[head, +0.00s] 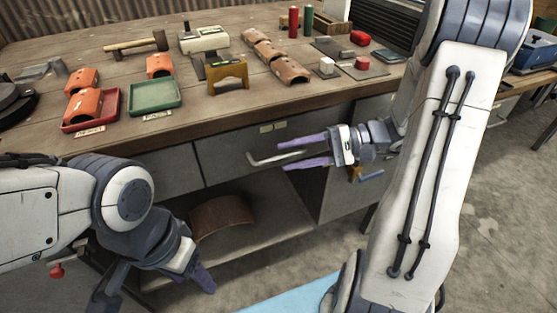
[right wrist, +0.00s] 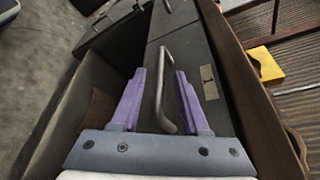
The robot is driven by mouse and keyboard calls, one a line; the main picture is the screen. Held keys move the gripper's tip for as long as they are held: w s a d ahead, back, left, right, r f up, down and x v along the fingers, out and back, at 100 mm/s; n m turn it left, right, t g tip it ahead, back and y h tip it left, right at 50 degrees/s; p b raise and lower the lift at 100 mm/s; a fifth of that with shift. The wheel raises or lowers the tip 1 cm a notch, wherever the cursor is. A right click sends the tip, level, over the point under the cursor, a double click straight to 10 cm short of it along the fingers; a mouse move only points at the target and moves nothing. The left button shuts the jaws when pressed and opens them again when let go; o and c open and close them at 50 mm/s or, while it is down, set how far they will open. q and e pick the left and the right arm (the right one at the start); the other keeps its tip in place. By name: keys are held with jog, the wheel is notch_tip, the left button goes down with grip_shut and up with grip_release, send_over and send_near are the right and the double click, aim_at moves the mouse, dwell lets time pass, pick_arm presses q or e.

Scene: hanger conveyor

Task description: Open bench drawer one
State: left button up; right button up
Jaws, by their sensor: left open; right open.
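A grey drawer front (head: 230,147) with a bar handle (head: 262,161) and a small label plate (head: 272,127) sits under the bench top. In the right wrist view the handle (right wrist: 160,92) runs between the two open fingers (right wrist: 159,75), with gaps on both sides; contact cannot be told. My left gripper (head: 204,279) is open and empty, low in front of the bench, partly hidden by its own wrist.
The wooden bench top (head: 130,65) carries a red tray (head: 91,110), a green tray (head: 155,95), curved tiles (head: 275,60) and a hammer (head: 135,44). Below the drawer, an open shelf holds a brown curved tile (head: 222,215).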

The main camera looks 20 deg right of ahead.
jog(key=shift+x, duration=1.75)
grip_shut()
jog(key=shift+d, duration=0.1)
